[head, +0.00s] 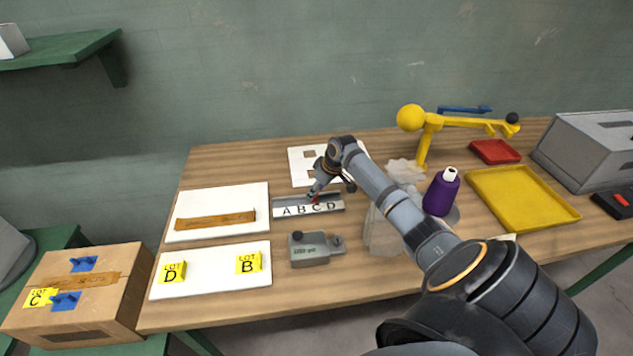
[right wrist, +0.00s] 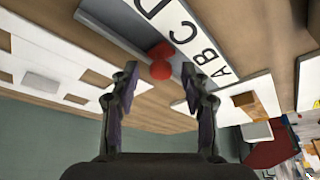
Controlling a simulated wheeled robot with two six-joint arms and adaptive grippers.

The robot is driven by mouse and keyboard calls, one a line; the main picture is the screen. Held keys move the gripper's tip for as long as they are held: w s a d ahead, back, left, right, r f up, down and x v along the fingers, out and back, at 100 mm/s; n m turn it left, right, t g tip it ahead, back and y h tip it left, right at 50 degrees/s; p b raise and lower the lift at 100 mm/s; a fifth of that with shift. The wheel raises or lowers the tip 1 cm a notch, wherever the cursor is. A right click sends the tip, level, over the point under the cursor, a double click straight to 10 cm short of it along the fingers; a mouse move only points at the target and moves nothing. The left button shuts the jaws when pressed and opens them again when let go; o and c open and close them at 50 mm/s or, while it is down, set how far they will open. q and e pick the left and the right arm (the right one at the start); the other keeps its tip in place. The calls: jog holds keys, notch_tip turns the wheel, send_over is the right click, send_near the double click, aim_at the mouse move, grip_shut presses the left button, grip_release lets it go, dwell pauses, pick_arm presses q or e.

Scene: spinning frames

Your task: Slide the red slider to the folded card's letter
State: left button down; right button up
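The red slider (head: 317,199) sits on the grey rail of the letter strip (head: 290,211), beside letter C. In the right wrist view the red slider (right wrist: 160,62) shows between the fingertips of my right gripper (right wrist: 158,74). The fingers are apart, with gaps on both sides of it. In the head view my right gripper (head: 314,190) is over the rail from behind. Yellow lot cards read D (head: 172,272) and B (head: 248,262) on a white board. Another yellow card reading C (head: 40,297) is on a cardboard box. Which card is folded is hard to tell. My left gripper is not in view.
A grey device (head: 312,250) stands in front of the strip. A purple bottle (head: 441,193), crumpled whitish material (head: 380,232), a yellow tray (head: 523,198) and a yellow stand (head: 424,148) are to the right. White boards lie to the left (head: 218,196) and behind.

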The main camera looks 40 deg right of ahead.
jog(key=shift+s+r, duration=0.1)
jog(key=shift+r, duration=0.15)
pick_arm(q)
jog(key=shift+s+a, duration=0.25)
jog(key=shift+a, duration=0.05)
pick_arm(e)
jog(key=v, duration=1.1)
jog(key=shift+s+r, duration=0.2)
